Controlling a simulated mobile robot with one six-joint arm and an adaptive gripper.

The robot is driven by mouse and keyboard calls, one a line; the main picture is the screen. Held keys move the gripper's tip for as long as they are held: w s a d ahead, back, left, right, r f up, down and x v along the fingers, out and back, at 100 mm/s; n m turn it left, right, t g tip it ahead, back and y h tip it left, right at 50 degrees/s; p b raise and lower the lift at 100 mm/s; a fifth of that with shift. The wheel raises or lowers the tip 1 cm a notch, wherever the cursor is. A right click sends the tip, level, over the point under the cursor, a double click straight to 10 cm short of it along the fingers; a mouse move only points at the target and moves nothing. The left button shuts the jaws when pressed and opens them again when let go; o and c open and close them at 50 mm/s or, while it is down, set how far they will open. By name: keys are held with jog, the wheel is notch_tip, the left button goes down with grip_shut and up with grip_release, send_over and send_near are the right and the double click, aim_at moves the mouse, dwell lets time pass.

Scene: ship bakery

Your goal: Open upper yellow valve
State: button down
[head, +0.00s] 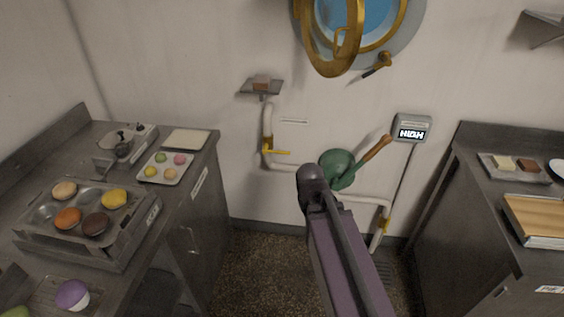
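The upper yellow valve (275,152) sits on the white wall pipe (268,122), left of centre, where the pipe comes down from a small shelf. Its yellow lever points sideways to the right, across the vertical stretch of pipe. A lower yellow valve (386,226) is on the pipe's far right drop, near the floor. My purple and dark arm rises from the bottom centre, to the right of the upper valve. My gripper cannot be made out in this view, and whether it holds anything does not show.
A green round body (337,167) with a wooden handle (376,148) is mounted near the pipe. A display box (412,128) reads "HIGH". Steel counters stand left (205,180) and right (460,185). A brass-rimmed porthole (405,25) hangs open above. Floor between counters is clear.

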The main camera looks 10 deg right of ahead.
jog(key=w+d+f+n+t+h+b, duration=0.25)
jog(key=w+f+n+t+b, duration=0.2)
jog(key=w+n+b, duration=0.4)
jog(key=w+d+f+n+t+h+b, duration=0.1)
jog(key=w+f+n+t+h+b, duration=0.35)
jog(key=w, duration=0.65)
jog(key=w+a+f+n+t+y+b, duration=0.1)
jog(key=w+a+f+n+t+b, duration=0.1)
jog(key=w+n+b, duration=0.5)
jog(key=w+a+f+n+t+y+b, duration=0.1)
jog(key=w+a+n+t+b, duration=0.3)
jog(key=w+n+b, duration=0.4)
jog(key=a+f+n, duration=0.1)
jog(key=n, duration=0.2)
jog(key=shift+f+y, duration=0.15)
jog(key=shift+y, duration=0.25)
jog(key=b+x, duration=0.2)
jog(key=x, duration=0.8)
jog(key=shift+s+a+r+p, duration=0.1)
jog(key=shift+s+r+p, duration=0.1)
jog(key=shift+r+p, duration=0.85)
jog(key=shift+s+a+r+p, duration=0.1)
jog(key=shift+s+r+p, duration=0.1)
jog(key=shift+r+p, duration=0.8)
